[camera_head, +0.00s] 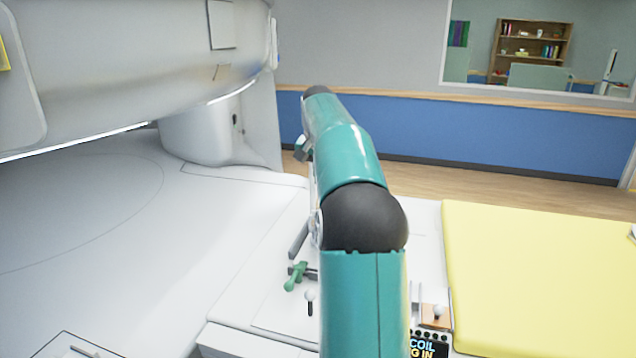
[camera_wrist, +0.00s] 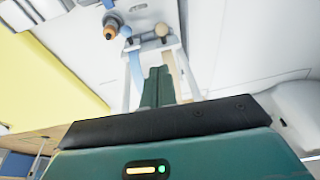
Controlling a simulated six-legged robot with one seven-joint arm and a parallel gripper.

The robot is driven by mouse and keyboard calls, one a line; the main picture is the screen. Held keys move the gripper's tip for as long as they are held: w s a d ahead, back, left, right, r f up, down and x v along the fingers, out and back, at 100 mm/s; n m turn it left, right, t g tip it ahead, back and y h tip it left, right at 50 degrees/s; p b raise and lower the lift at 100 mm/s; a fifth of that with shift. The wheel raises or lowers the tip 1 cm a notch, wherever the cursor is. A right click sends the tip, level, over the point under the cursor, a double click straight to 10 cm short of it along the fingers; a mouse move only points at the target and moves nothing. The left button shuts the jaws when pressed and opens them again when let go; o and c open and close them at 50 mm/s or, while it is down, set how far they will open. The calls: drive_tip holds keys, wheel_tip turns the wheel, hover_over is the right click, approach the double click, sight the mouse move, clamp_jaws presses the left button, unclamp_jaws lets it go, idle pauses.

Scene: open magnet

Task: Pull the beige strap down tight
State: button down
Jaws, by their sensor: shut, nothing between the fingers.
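In the wrist view the beige strap (camera_wrist: 182,78) runs down from a crossbar with a beige knob (camera_wrist: 162,31) above it. My gripper (camera_wrist: 158,72) is shut and empty. Its teal fingers lie just left of the beige strap in the picture, between it and a blue strap (camera_wrist: 135,70). I cannot tell whether the fingers touch either strap. The lower ends of both straps are hidden behind my gripper. In the head view my teal arm hides the gripper and the straps.
White posts (camera_wrist: 190,70) flank the straps. A dark, orange-banded knob (camera_wrist: 110,28) sits nearby. In the head view a green handle (camera_head: 295,276) and white-knobbed lever (camera_head: 310,297) stand left of my arm. A yellow pad (camera_head: 540,275) lies right; the large white magnet (camera_head: 130,70) overhangs left.

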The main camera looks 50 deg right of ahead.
drive_tip(key=x, duration=0.4)
drive_tip(key=a+x, duration=0.1)
drive_tip(key=x, duration=0.6)
drive_tip(key=shift+w+a+f, duration=0.1)
drive_tip(key=shift+a+f, duration=0.05)
drive_tip(key=shift+f, duration=0.25)
drive_tip(key=shift+f, duration=2.15)
drive_tip(key=shift+a, duration=0.1)
drive_tip(key=shift+r, duration=0.1)
drive_tip(key=r, duration=0.5)
drive_tip(key=shift+s+d, duration=0.2)
drive_tip(key=shift+d, duration=0.2)
drive_tip(key=v, duration=0.9)
drive_tip(key=shift+s, duration=0.15)
drive_tip(key=shift+a+r, duration=0.1)
